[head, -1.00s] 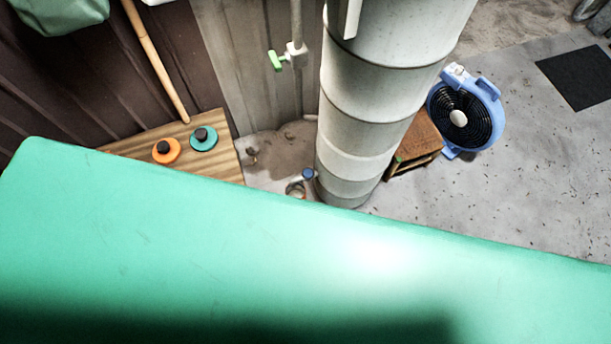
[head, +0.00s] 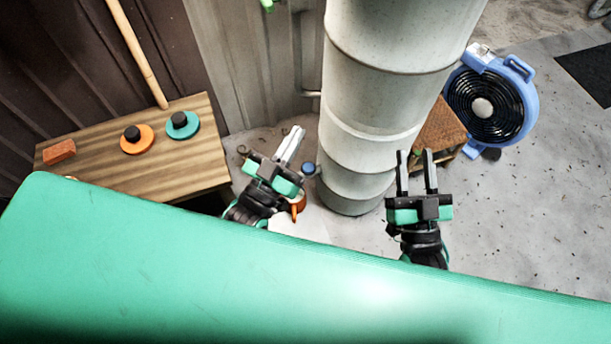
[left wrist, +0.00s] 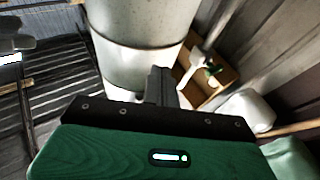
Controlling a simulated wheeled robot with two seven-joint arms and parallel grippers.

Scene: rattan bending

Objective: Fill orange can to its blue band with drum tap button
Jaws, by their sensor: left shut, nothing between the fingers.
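The tall grey-white drum (head: 375,100) stands in the middle of the head view and also fills the top of the left wrist view (left wrist: 140,40). A small blue button (head: 308,169) shows at its lower left side. Below it, an orange piece (head: 298,206), likely the can, shows partly behind my left gripper (head: 293,143); its blue band and water level are hidden. My left gripper is shut and empty, just left of the button; I cannot tell whether they touch. My right gripper (head: 417,157) is open and empty, in front of the drum's right side.
A wooden table (head: 95,173) at the left bears an orange disc (head: 146,141) and a teal disc (head: 190,128) with black knobs, and a red-brown block (head: 59,151). A blue fan (head: 518,110) and a wooden crate (head: 437,140) stand right of the drum.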

